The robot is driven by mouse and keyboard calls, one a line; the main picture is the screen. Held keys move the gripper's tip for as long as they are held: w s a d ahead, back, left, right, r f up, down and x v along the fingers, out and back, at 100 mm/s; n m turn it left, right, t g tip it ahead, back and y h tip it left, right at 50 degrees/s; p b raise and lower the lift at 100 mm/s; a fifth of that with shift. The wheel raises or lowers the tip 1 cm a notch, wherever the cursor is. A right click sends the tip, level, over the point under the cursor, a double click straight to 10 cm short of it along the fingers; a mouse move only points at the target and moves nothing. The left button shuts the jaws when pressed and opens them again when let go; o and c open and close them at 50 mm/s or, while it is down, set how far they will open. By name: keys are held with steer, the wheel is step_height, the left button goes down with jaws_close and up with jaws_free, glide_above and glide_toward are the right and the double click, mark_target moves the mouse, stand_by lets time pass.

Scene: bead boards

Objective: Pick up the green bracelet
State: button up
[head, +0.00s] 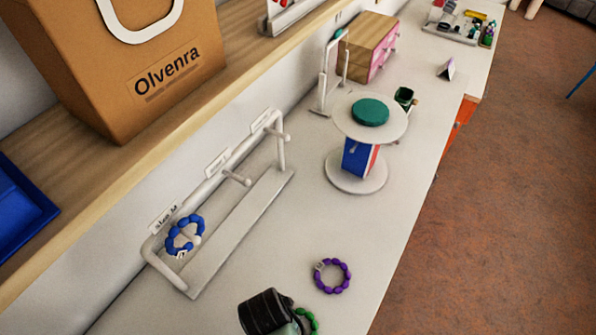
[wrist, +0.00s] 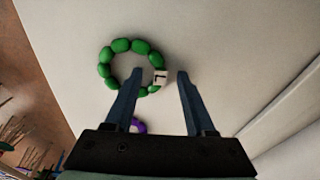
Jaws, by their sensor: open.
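The green bracelet (head: 313,322) lies on the white counter at the bottom of the head view, partly hidden by my gripper and cut by the frame edge. In the wrist view the green bracelet (wrist: 142,47) is a ring of green beads with a white letter tag. My gripper (wrist: 160,72) is open and empty. Its left fingertip overlaps the lower right of the ring in this view, near the tag, and the right fingertip is to the right of the ring. I cannot tell whether they touch.
A purple bracelet (head: 344,274) lies on the counter behind the green one. A white rack (head: 222,236) with pegs holds a blue bracelet (head: 173,235). A round stand (head: 343,123) with a teal disc is farther back. The counter between rack and purple bracelet is clear.

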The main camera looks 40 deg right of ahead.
jaws_close()
steer(key=shift+r, duration=0.1)
stand_by(0.4)
step_height(320, 180, up, 10)
steer(key=shift+b, duration=0.4)
